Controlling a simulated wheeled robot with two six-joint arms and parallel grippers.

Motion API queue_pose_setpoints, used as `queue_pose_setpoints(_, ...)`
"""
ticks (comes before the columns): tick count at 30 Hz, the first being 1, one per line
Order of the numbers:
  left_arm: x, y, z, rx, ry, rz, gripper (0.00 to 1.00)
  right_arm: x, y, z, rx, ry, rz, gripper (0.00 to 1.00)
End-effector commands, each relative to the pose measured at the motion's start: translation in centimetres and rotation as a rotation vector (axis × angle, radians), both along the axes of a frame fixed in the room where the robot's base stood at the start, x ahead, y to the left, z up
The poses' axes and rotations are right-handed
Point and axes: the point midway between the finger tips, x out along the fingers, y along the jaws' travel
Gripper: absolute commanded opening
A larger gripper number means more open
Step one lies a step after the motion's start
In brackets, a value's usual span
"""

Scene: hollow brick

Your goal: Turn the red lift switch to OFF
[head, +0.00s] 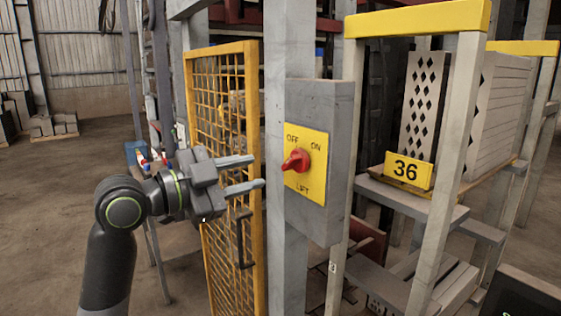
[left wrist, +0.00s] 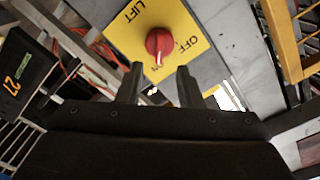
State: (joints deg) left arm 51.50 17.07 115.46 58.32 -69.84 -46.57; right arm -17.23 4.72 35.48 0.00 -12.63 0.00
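The red lift switch (head: 297,160) is a knob on a yellow plate (head: 304,186) marked OFF at upper left, ON at upper right and LIFT below. The plate is on a grey box (head: 331,215) fixed to a post. In the left wrist view the knob (left wrist: 159,42) has a white mark that points toward the ON lettering, which is partly hidden. My left gripper (head: 259,171) is open and empty, to the left of the switch and apart from it. Its fingertips (left wrist: 159,68) also show just below the knob in the left wrist view. My right gripper is not in view.
A yellow mesh gate (head: 190,85) with a dark handle stands behind my left gripper. To the right of the box is a frame with yellow top bars (head: 418,18) and a yellow 36 sign (head: 408,170). Open floor (head: 45,220) lies at the left.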

Motion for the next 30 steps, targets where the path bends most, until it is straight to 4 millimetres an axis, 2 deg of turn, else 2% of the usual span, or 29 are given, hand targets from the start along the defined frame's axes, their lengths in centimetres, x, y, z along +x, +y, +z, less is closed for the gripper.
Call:
queue_pose_setpoints(9, 2.8, -4.1, 0.2, -0.001, 0.002, -0.003, 0.33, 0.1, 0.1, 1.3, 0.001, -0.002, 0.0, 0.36)
queue_pose_setpoints(15, 4.1, -5.8, 0.1, 0.0, 0.001, -0.001, 0.33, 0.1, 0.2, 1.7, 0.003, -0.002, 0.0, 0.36)
queue_pose_setpoints(26, 4.5, -6.2, 0.0, 0.002, 0.0, 0.0, 0.33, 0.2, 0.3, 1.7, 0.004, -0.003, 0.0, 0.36)
queue_pose_setpoints(27, 4.5, -6.2, 0.0, 0.002, 0.0, 0.0, 0.31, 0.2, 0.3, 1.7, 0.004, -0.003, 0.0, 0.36)
queue_pose_setpoints(30, 4.5, -6.2, 0.0, 0.001, 0.0, 0.001, 0.18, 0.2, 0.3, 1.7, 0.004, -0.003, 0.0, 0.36)
